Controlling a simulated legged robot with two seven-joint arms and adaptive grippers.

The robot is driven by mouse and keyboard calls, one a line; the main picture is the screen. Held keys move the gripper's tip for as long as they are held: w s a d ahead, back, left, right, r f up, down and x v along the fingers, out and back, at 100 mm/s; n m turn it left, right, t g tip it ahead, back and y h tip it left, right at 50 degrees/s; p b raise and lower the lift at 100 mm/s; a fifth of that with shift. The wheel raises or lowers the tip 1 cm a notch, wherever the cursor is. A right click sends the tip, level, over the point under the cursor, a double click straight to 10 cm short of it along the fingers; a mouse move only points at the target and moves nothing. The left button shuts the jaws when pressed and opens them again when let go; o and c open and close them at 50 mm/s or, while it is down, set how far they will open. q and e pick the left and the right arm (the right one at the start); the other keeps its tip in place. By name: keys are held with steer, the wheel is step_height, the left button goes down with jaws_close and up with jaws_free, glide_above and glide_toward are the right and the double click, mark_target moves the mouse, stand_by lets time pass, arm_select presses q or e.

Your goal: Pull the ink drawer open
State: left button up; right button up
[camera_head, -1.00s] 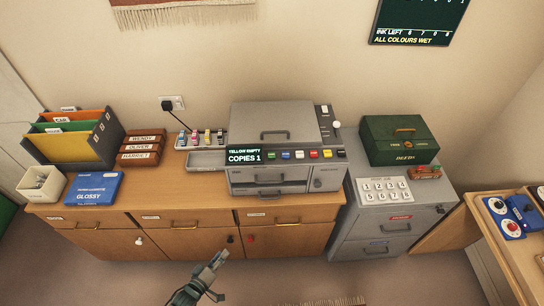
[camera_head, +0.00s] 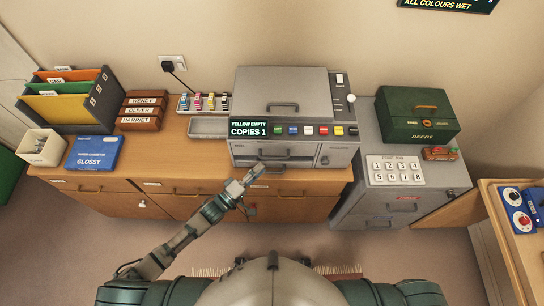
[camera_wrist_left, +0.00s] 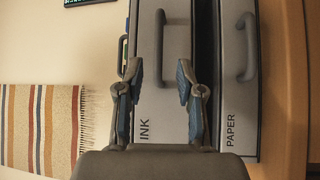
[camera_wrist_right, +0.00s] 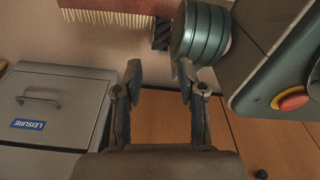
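The grey machine (camera_head: 284,92) stands on the wooden cabinet. The ink drawer (camera_wrist_left: 146,100), labelled INK, is in its front and looks shut. Its grey bar handle (camera_wrist_left: 161,50) shows turned on its side in the left wrist view. The paper drawer (camera_wrist_left: 232,95), labelled PAPER, is beside it there, with its own handle (camera_wrist_left: 248,48). My left gripper (camera_head: 250,176) is in front of the machine. In the left wrist view it is open (camera_wrist_left: 160,78), its fingers spread toward the ink handle, nothing clearly held. My right gripper (camera_wrist_right: 159,75) is open and empty, away from the machine.
The display (camera_head: 249,128) reads YELLOW EMPTY, COPIES 1. Ink cartridges stand in a tray (camera_head: 207,128) left of the machine. A green DEEDS box (camera_head: 412,125) and a number pad (camera_head: 396,171) sit on the grey filing cabinet at right.

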mark_target(272, 158)
arm_select(q)
steer(key=x, duration=0.7)
arm_select(e)
steer(key=shift+w+d, duration=0.3)
steer(key=shift+d, duration=0.45)
steer(key=shift+a, duration=0.1)
arm_select(q)
steer(key=shift+a, duration=0.1)
steer(key=shift+c, duration=0.2)
steer(key=shift+s, duration=0.1)
jaws_close()
arm_select(e)
steer(key=shift+s+a, duration=0.45)
steer(key=shift+a, duration=0.1)
